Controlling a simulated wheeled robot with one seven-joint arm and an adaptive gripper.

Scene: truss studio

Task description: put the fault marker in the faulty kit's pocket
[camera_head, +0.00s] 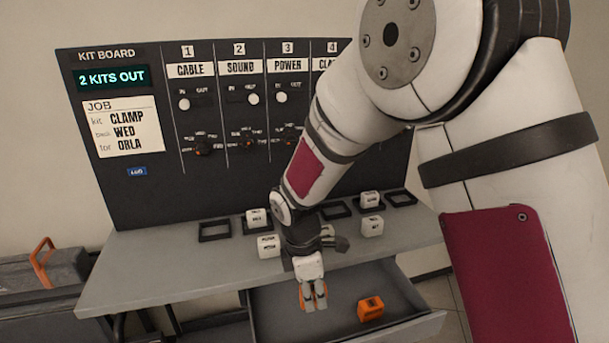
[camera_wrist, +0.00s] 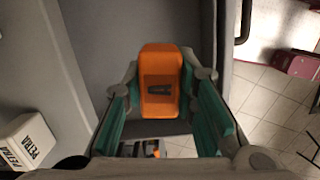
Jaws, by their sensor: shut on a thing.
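My gripper (camera_head: 313,297) is over the open drawer (camera_head: 285,318), pointing down. In the wrist view its teal-padded fingers (camera_wrist: 160,85) are shut on an orange block (camera_wrist: 160,65) with a dark symbol, apparently the fault marker. In the head view only orange edges of it show around the fingers. Another orange block (camera_head: 370,308) lies in the drawer to the right of my gripper. White labelled kit blocks stand on the table: front left (camera_head: 268,246), back left (camera_head: 257,218), front right (camera_head: 372,226) and back right (camera_head: 371,199). I cannot make out a pocket on any kit.
Dark square frames lie along the grey table (camera_head: 150,265), one (camera_head: 214,231) empty at left. The kit board (camera_head: 140,195) behind reads "2 KITS OUT", with a CLAMP, WED, ORLA job card (camera_head: 123,127). My arm hides its right part. A toolbox (camera_head: 40,275) is left.

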